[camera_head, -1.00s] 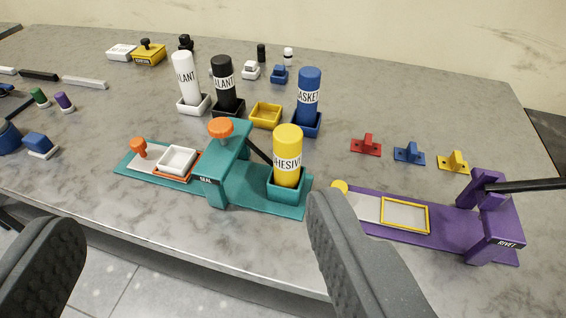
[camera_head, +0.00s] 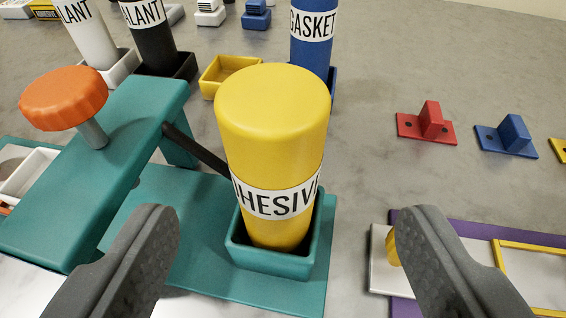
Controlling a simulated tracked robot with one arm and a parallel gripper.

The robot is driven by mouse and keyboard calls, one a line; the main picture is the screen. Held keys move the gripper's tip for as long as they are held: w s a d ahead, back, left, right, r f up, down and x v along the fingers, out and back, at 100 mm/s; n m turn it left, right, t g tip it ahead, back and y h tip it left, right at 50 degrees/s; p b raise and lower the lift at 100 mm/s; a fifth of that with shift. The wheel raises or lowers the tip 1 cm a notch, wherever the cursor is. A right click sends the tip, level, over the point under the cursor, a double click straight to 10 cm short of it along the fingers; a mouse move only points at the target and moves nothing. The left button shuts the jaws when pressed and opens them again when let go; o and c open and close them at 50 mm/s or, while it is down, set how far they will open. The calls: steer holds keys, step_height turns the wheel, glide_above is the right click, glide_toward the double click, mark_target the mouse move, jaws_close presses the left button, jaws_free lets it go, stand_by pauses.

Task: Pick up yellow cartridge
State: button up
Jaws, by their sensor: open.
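The yellow cartridge (camera_head: 272,130) stands upright in the teal holder (camera_head: 275,258) of the teal press station (camera_head: 110,160). A white label on it reads as part of "ADHESIVE". My gripper (camera_head: 290,225) is open, with one dark finger at the lower left and one at the lower right. The cartridge stands between the fingers in the picture, a little beyond their tips, and neither finger appears to touch it. The cartridge's lower end is hidden inside the holder.
An orange knob (camera_head: 64,97) tops the press at left. Behind stand a blue cartridge (camera_head: 312,40), a black cartridge (camera_head: 150,50), a white cartridge (camera_head: 85,35) and an empty yellow tray (camera_head: 212,82). Red (camera_head: 428,122) and blue (camera_head: 507,136) brackets lie right. A purple station (camera_head: 470,228) is front right.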

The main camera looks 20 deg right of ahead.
steer(key=shift+a+b+x, duration=0.1)
steer(key=shift+b+x, duration=0.3)
steer(key=shift+x, duration=2.05)
steer(key=shift+a+b+x, duration=0.15)
steer(key=shift+b+x, duration=0.2)
steer(key=shift+x, duration=2.05)
steer(key=shift+w+r, duration=0.1)
steer(key=shift+c, duration=0.4)
steer(key=c, duration=1.3)
steer(key=shift+o, duration=0.2)
